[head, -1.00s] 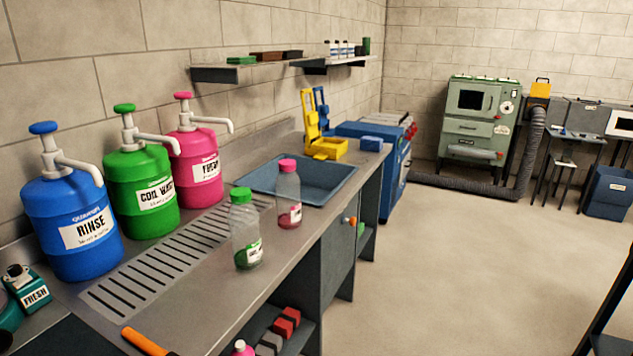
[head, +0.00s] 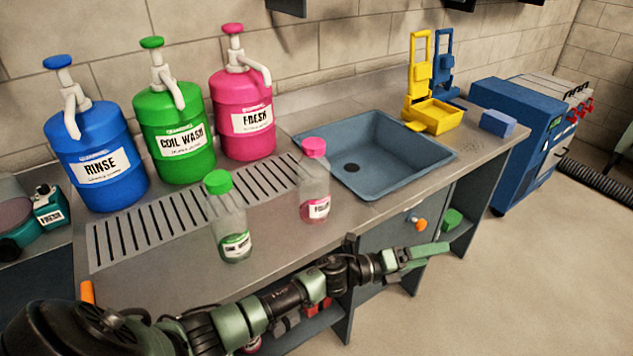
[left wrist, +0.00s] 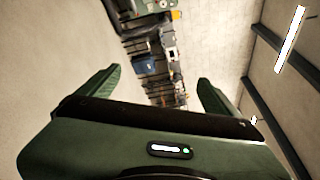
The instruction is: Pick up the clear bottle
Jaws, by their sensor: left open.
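Two clear bottles stand upright on the steel counter (head: 155,265). One bottle (head: 229,215) has a green cap and a green label. The other bottle (head: 314,185), behind and to its right, has a pink cap and a pink label. My left arm reaches across the front of the counter from the lower left. My left gripper (head: 432,256) is to the right of both bottles, in front of the cabinet and apart from them. In the left wrist view the gripper (left wrist: 158,76) is open and empty. My right gripper is not in view.
Blue (head: 95,165), green (head: 176,140) and pink (head: 243,118) pump jugs stand at the back left. A blue-grey sink (head: 440,158) is right of the bottles. An orange handle (head: 87,292) is at the front left. Open floor lies to the right.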

